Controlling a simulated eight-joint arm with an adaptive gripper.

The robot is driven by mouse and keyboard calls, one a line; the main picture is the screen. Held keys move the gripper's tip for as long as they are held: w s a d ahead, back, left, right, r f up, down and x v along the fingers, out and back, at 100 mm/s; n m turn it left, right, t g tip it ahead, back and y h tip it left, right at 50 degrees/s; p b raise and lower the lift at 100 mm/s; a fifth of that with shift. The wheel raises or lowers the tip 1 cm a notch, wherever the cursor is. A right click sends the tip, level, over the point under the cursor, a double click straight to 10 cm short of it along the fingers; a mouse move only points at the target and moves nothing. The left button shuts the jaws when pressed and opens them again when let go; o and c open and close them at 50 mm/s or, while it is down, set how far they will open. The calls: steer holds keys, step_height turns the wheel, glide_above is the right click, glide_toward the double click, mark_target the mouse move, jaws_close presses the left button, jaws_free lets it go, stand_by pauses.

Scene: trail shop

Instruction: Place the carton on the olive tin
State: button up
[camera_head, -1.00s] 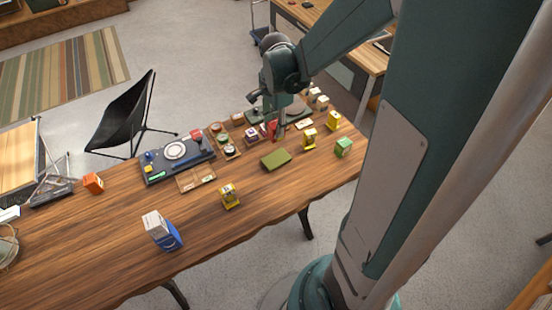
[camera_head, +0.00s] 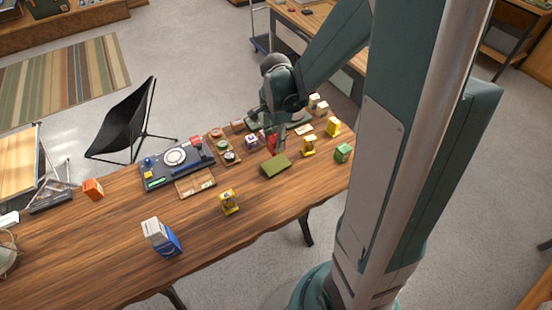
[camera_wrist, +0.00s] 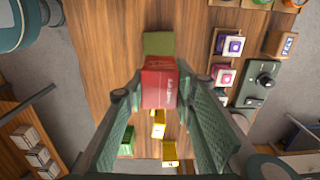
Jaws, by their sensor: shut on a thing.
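My gripper (camera_wrist: 163,100) is shut on a red carton (camera_wrist: 158,84) with pale lettering, held between the two fingers in the wrist view. In the head view the carton (camera_head: 271,142) is a small red patch, partly hidden by the gripper. The olive tin (camera_head: 275,166) is a flat green block on the wooden table, just in front of the gripper. In the wrist view the tin (camera_wrist: 159,43) shows beyond the carton, which covers its near part. I cannot tell whether carton and tin touch.
Yellow boxes (camera_head: 309,146) and a green box (camera_head: 343,152) stand right of the tin. Another yellow box (camera_head: 229,202) stands in front left. A dark tray with a dial (camera_head: 176,158) lies to the left. The table's front middle (camera_head: 255,215) is clear.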

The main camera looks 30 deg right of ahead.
mark_target(276, 137)
steer(key=shift+f, duration=2.4)
steer(key=shift+f+b, duration=0.55)
steer(key=shift+f, duration=1.5)
steer(key=shift+f, duration=0.2)
steer(key=o, duration=0.9)
steer(key=shift+r, duration=0.25)
steer(key=shift+r+p, duration=0.75)
steer(key=shift+r, duration=5.2)
